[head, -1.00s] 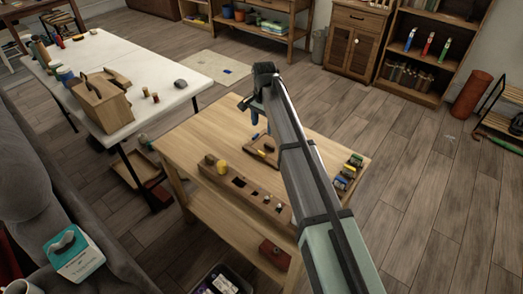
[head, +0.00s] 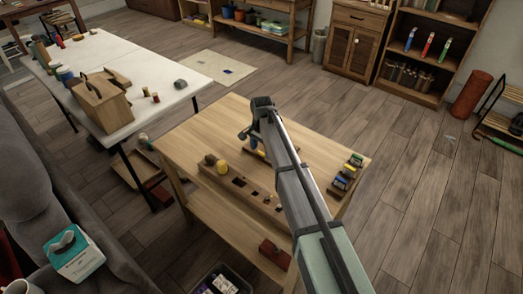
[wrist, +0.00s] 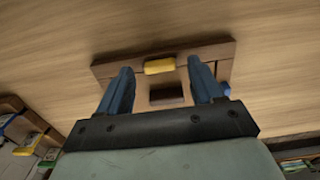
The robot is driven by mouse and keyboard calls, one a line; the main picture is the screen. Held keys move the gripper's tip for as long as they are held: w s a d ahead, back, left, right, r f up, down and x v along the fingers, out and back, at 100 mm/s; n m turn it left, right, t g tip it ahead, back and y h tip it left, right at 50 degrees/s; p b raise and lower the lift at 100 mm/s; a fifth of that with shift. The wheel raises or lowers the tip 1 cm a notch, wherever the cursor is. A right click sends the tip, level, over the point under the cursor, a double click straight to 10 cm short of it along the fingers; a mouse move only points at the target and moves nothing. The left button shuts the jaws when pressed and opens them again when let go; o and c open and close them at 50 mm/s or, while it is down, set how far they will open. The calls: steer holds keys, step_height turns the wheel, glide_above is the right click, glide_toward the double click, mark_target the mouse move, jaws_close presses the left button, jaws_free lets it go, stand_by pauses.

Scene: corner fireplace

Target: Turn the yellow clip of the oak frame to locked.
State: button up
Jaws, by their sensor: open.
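The oak frame (wrist: 104,70) lies on the wooden table in the wrist view, with a dark rectangular opening in it. Its yellow clip (wrist: 160,66) lies across the frame's far bar, roughly lengthwise along it. A blue clip (wrist: 226,88) shows at the frame's right side, partly behind a finger. My gripper (wrist: 160,72) is open and empty, its two blue fingers on either side of the yellow clip in the picture. I cannot tell how high they are above it. In the head view my gripper (head: 252,141) and arm hide most of the frame.
Colourful clipped pieces (head: 347,172) sit at the table's right edge. A red box (head: 273,252) is on the lower shelf. The table's far left part is clear.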

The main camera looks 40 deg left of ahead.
steer(key=shift+f, duration=0.6)
steer(key=shift+c, duration=0.2)
steer(key=c, duration=1)
